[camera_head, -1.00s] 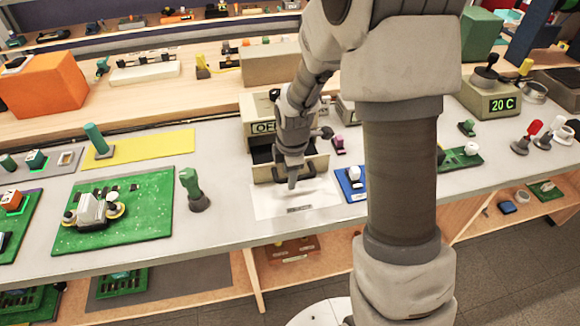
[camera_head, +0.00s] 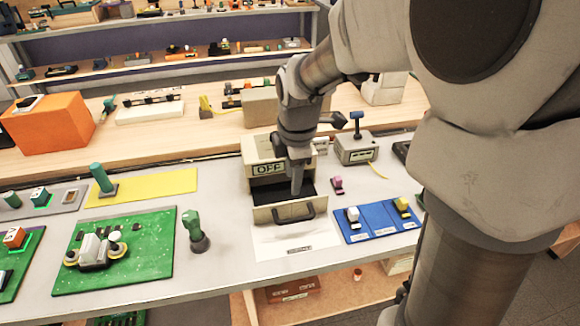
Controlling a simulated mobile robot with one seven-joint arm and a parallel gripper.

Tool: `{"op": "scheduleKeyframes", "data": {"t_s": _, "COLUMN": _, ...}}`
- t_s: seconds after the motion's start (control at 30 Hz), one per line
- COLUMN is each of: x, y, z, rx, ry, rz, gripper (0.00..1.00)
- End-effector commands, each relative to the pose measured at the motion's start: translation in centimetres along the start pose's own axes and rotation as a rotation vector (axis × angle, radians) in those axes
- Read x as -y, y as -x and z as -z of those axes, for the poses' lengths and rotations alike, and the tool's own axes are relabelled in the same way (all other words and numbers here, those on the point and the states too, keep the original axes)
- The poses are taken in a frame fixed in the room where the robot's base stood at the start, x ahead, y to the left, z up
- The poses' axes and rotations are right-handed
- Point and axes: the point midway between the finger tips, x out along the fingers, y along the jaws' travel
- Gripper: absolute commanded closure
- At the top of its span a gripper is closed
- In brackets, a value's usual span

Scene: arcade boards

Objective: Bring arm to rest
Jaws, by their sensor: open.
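My gripper (camera_head: 297,186) points down at the end of my arm, which comes in from the right. It is in front of the beige box with the "OFF" display (camera_head: 268,169). Its fingertips appear over the open drawer (camera_head: 285,212) of that box; I cannot tell how high above it they are. I see nothing held in it. The drawer's dark handle faces the front of the bench.
A white sheet (camera_head: 270,243) lies before the drawer. A blue board (camera_head: 372,234) with small switches is to the right, with a small pink piece (camera_head: 337,185) nearby. A green joystick (camera_head: 195,232) and a green circuit board (camera_head: 140,262) are left. My arm hides the right side.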

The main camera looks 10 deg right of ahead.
Motion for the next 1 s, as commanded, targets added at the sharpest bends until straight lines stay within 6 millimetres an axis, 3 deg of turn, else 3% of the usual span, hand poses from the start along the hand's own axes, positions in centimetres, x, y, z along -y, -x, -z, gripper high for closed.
{"op": "scheduleKeyframes", "data": {"t_s": 0.57, "x": 0.3, "y": 1.0, "z": -0.1, "rx": 0.003, "ry": -0.041, "rz": -0.01, "gripper": 0.51}}
{"op": "scheduleKeyframes", "data": {"t_s": 0.77, "x": 2.8, "y": 5.4, "z": -0.3, "rx": 0.008, "ry": -0.323, "rz": -0.074, "gripper": 0.51}}
{"op": "scheduleKeyframes", "data": {"t_s": 1.0, "x": 7.7, "y": 10.8, "z": -0.8, "rx": -0.038, "ry": -0.806, "rz": -0.17, "gripper": 0.51}}
